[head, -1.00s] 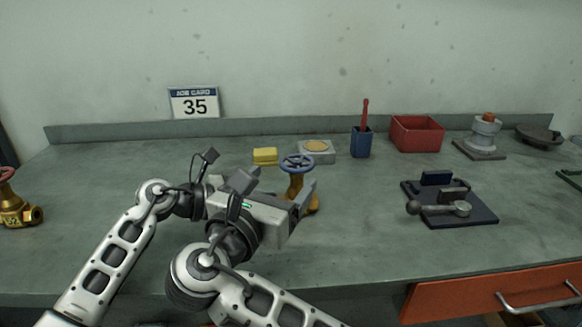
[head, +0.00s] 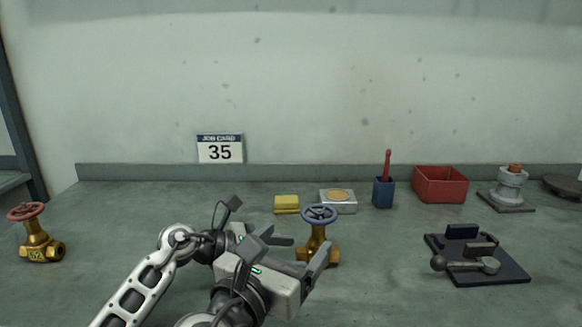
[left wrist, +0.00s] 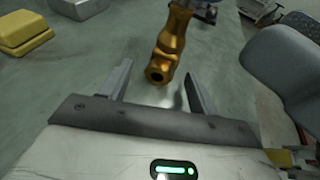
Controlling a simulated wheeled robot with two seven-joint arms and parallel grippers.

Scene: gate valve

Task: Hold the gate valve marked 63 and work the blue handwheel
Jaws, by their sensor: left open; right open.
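A brass gate valve (head: 317,251) with a blue handwheel (head: 319,214) stands upright on the bench; I cannot read a number on it. My left gripper (head: 285,241) is open just left of the valve, partly hidden behind my right gripper. In the left wrist view, its open fingers (left wrist: 158,92) point at the brass body (left wrist: 172,45), whose open pipe end faces me beyond the fingertips. My right gripper (head: 312,262) is open in front of the valve, covering part of its lower body; I cannot tell whether it touches.
Another brass valve (head: 39,249), with a red handwheel, stands far left. A yellow block (head: 286,205), a grey box (head: 338,207), a blue cup (head: 383,193) and a red bin (head: 440,185) are behind. A dark plate (head: 510,272) with metal parts lies right. A card (head: 220,149) reads 35.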

